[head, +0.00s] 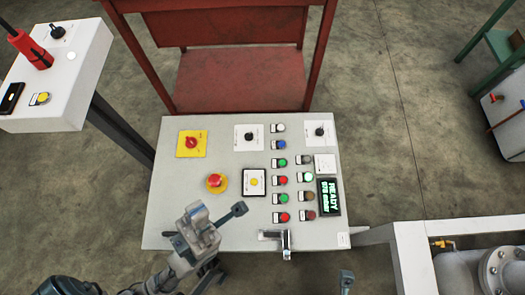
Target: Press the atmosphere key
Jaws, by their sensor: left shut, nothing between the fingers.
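A light grey control panel (170,215) fills the middle of the head view. It carries two columns of small coloured push buttons, such as a green one (283,162) and a red one (284,217). The labels are too small to read, so I cannot tell which is the atmosphere key. A lit display (330,197) at the panel's right reads READY with a mbar value. My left gripper (239,209) is shut and empty over the panel's lower left, left of the buttons. A dark tip of what appears to be my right gripper (347,279) shows at the bottom edge.
A red emergency stop (216,181) and a framed yellow button (254,182) lie just above my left gripper. A metal handle (285,242) sits at the panel's front edge. A red frame (235,80) stands behind; a white pedestal (75,95) stands left; pipework (490,270) is lower right.

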